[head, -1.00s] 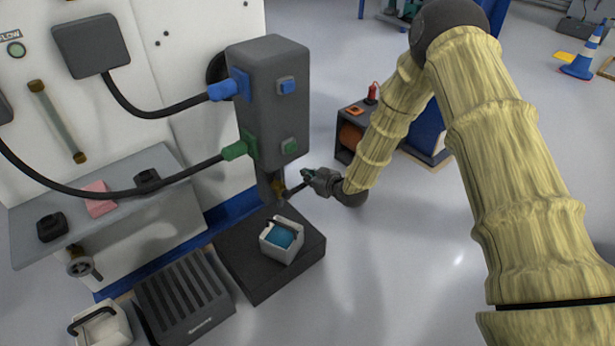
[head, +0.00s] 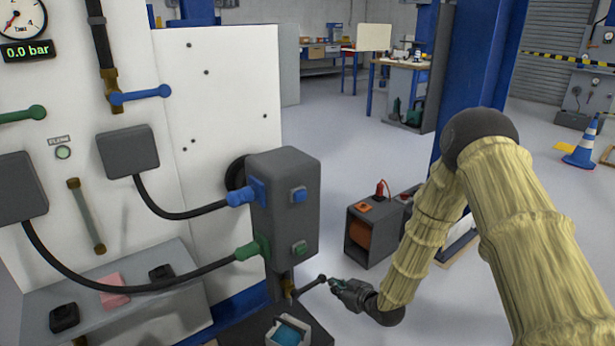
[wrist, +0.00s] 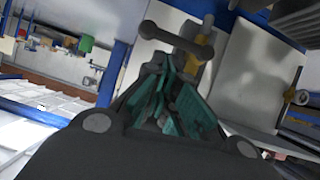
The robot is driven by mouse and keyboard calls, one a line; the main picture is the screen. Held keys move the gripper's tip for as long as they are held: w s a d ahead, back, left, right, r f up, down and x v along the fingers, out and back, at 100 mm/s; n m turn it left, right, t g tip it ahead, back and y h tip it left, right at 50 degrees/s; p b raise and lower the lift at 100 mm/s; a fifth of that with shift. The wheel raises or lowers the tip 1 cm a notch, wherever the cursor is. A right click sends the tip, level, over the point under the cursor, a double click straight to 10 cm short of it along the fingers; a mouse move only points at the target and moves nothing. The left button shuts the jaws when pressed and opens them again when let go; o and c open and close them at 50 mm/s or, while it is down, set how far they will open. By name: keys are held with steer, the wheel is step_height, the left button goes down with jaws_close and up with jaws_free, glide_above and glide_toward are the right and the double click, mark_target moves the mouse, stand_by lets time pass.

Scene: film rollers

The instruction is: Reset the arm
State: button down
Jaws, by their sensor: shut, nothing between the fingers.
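My gripper (head: 338,285) is shut and empty at the end of my sleeved arm, in the lower middle of the head view. Its fingertips are close to a dark handle (head: 309,287) on the brass valve under the grey box. The wrist view shows the teal fingers of my gripper (wrist: 178,88) together, with the dark handle bar (wrist: 176,41) just beyond them. I cannot tell whether the fingers touch the handle.
The grey box (head: 285,205) with blue and green fittings hangs beside the white panel (head: 225,110). A white container of blue liquid (head: 288,335) stands below it. A dark cabinet (head: 370,235) stands behind my gripper. Open floor (head: 330,140) lies beyond.

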steer(key=s+d+f+m+g+h, duration=0.25)
steer(key=s+f, duration=0.45)
steer(key=s, duration=0.5)
steer(key=s+d+f+m+g+h, duration=0.1)
steer(key=s+d+f+m+g, duration=0.15)
steer(key=s+f, duration=0.65)
steer(key=s+d+r+m+g+h, duration=0.1)
steer(key=s+d+m+g+h, duration=0.15)
steer(key=s, duration=1.25)
steer(key=s+d+m+g+h, duration=0.1)
steer(key=s+d+g, duration=0.25)
steer(key=s, duration=1.05)
step_height(320, 180, up, 19)
steer(key=p, duration=1.9)
steer(key=shift+w+a, duration=0.2)
steer(key=shift+w, duration=0.1)
steer(key=shift+n, duration=0.25)
